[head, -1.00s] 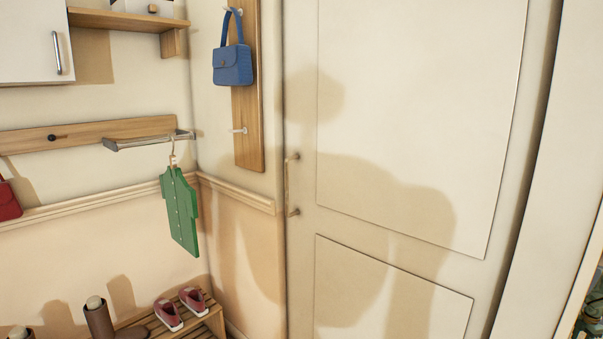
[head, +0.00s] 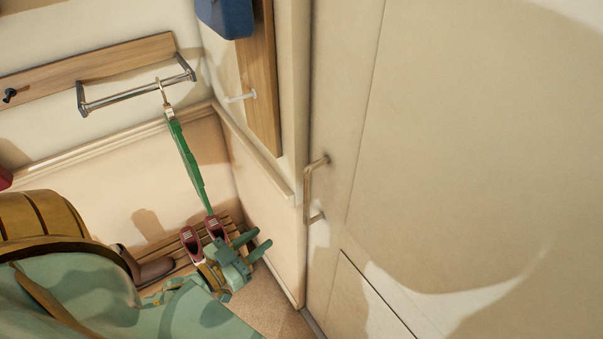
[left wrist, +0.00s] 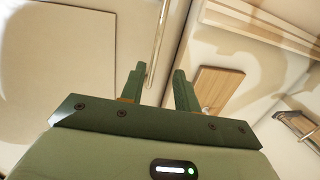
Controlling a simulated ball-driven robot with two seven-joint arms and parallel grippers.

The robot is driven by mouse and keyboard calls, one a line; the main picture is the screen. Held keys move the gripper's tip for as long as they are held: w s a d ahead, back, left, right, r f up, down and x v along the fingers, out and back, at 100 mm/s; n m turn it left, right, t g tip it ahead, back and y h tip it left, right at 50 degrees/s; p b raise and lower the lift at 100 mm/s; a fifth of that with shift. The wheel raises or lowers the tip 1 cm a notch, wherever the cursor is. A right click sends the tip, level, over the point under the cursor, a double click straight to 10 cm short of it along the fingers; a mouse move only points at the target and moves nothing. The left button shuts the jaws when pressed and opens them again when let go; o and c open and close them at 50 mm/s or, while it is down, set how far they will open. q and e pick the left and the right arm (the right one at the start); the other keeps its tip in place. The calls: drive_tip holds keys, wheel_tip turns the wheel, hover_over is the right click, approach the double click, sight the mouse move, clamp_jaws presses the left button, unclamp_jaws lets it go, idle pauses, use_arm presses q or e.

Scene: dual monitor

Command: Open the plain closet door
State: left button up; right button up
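The plain closet door (head: 450,150) is a large cream panelled door that fills the right of the head view and stands shut. Its metal bar handle (head: 309,190) is upright near the door's left edge. The handle also shows in the left wrist view (left wrist: 160,40), beyond the fingertips. My left gripper (head: 262,244) is low and to the left of the handle, apart from it. In the left wrist view its two fingers (left wrist: 160,78) are spread with nothing between them. My right gripper is not in view.
A wooden hook board (head: 262,90) with a blue bag (head: 225,15) is beside the door frame. Red shoes (head: 203,238) sit on a slatted rack behind my left gripper.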

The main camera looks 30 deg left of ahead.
sight(305, 198)
use_arm(q)
drive_tip(key=shift+t, duration=0.3)
drive_tip(key=w+d+r, duration=0.1)
drive_tip(key=w, duration=0.4)
drive_tip(key=w+d, duration=0.1)
drive_tip(key=w, duration=0.4)
drive_tip(key=w+d+r+p, duration=0.1)
drive_tip(key=w, duration=0.5)
drive_tip(key=shift+w+d+r, duration=0.1)
drive_tip(key=shift+d+r, duration=0.15)
drive_tip(key=shift+r, duration=0.05)
clamp_jaws()
